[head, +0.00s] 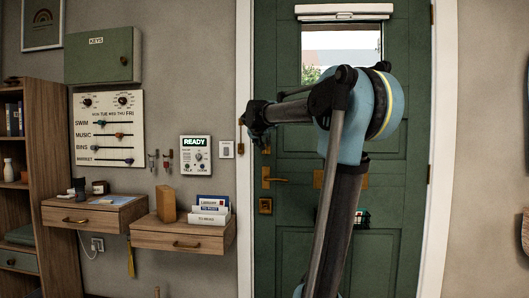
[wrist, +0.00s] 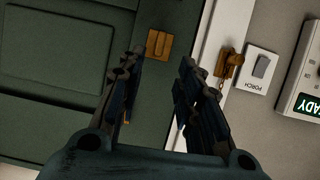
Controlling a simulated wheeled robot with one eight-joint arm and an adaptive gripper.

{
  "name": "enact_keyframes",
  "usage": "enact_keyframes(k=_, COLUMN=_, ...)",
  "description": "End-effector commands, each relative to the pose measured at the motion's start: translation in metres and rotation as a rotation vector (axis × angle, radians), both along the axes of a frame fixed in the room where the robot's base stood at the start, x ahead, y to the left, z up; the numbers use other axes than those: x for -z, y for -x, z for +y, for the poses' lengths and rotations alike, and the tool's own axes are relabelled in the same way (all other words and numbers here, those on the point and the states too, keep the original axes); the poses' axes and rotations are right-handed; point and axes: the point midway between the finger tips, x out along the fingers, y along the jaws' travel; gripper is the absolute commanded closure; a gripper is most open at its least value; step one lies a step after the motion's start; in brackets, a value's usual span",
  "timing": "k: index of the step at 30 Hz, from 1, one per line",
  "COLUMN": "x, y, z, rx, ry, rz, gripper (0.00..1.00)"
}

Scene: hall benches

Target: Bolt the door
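The green door (head: 390,190) stands in its white frame (head: 244,70) and looks shut. In the wrist view, which looks turned around, a brass block (wrist: 158,43) sits on the door near its edge. A brass fitting with a short chain (wrist: 230,65) sits on the white frame; it also shows in the head view (head: 241,148). A brass lever handle (head: 268,179) and a square brass lock plate (head: 265,206) are lower on the door. My gripper (wrist: 160,66) is open and empty, its fingers apart in front of the door edge. I cannot tell its distance to the brass parts.
A porch switch (head: 226,149) and a panel reading READY (head: 195,154) are on the wall left of the frame. A drawer shelf (head: 185,238) with books juts out below. My arm hides the middle of the door.

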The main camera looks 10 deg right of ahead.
Motion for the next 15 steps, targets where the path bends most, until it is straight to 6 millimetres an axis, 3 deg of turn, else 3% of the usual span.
enact_keyframes(k=15, x=0.031, y=-0.071, z=-0.020, rx=0.001, ry=-0.001, rz=0.001, gripper=0.68)
